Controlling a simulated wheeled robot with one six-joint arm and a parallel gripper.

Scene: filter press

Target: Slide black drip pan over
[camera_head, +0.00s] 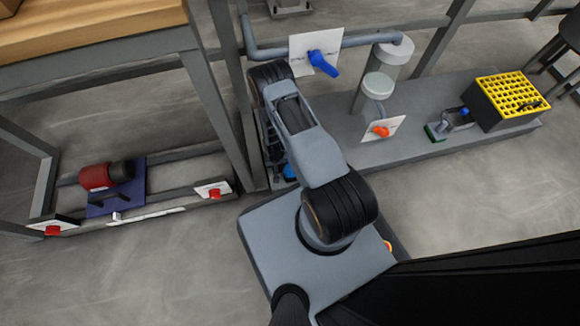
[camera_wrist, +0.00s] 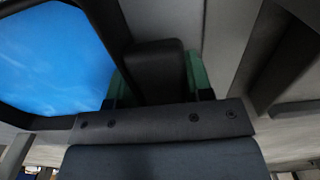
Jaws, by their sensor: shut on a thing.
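The black drip pan (camera_wrist: 98,18) shows at the upper left of the wrist view, with a bright blue surface (camera_wrist: 50,60) inside its dark rim. My gripper (camera_wrist: 158,80) is in the middle of the wrist view, shut beside that blue area. Green parts show on both sides of a black block there. The exact contact with the pan is hard to make out. In the head view my arm hides the gripper and most of the pan. Only a small blue patch (camera_head: 290,172) shows beside the arm, low by the frame post.
A grey plinth (camera_head: 440,150) on the right carries pipes, a blue-handled valve (camera_head: 323,63), an orange-handled valve (camera_head: 380,131) and a yellow-topped black box (camera_head: 505,100). A red and black motor (camera_head: 105,175) sits on a low frame at left. The floor at lower left is clear.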

